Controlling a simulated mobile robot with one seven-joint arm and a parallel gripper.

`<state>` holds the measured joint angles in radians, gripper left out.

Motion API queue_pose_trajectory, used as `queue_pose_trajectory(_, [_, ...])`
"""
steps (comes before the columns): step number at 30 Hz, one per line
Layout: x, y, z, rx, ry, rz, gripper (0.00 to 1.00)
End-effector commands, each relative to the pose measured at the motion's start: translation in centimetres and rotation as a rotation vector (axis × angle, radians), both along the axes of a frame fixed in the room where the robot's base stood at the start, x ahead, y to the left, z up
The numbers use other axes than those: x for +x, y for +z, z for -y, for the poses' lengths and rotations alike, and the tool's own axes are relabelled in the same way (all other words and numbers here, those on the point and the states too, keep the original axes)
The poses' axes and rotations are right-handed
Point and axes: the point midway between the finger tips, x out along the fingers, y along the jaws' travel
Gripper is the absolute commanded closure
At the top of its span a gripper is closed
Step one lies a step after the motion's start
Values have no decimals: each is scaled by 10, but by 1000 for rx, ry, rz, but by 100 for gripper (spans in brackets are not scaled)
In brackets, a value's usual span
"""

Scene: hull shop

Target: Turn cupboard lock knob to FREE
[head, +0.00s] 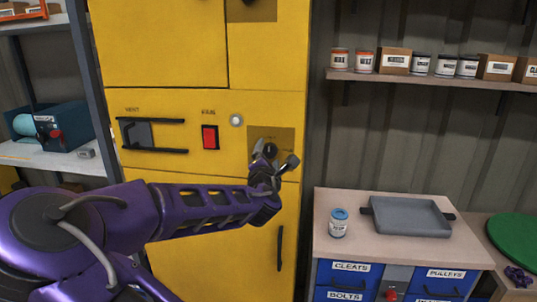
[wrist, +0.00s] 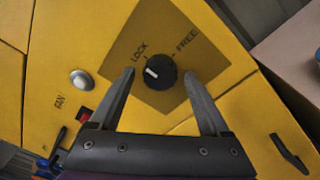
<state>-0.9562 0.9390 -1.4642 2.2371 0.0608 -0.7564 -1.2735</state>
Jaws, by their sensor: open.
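The lock knob (wrist: 161,72) is a round black dial on a dark square plate (wrist: 192,58) of the yellow cupboard (head: 185,215). LOCK is printed at its upper left and FREE at its upper right in the wrist view. The knob's white mark is on its left part, on the LOCK side and away from FREE. My gripper (wrist: 159,74) is open, one finger on each side of the knob, with visible gaps and nothing held. In the head view the knob (head: 270,150) shows between the fingers of my gripper (head: 276,155); its mark is too small to read there.
Left of the plate are a round white button (head: 236,120), a red switch (head: 210,137) and a vent handle (head: 152,135). A bench (head: 330,252) with a grey tray (head: 410,215) and a blue-lidded can (head: 339,223) stands to the right. A shelf (head: 400,80) of cans and boxes hangs above.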

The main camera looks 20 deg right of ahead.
Motion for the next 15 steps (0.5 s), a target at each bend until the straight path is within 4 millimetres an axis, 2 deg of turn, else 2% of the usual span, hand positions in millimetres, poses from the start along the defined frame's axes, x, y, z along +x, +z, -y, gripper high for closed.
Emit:
queue_pose_trajectory(6, [0,0,0,0,0,0,20])
queue_pose_trajectory(15, [0,0,0,0,0,0,74])
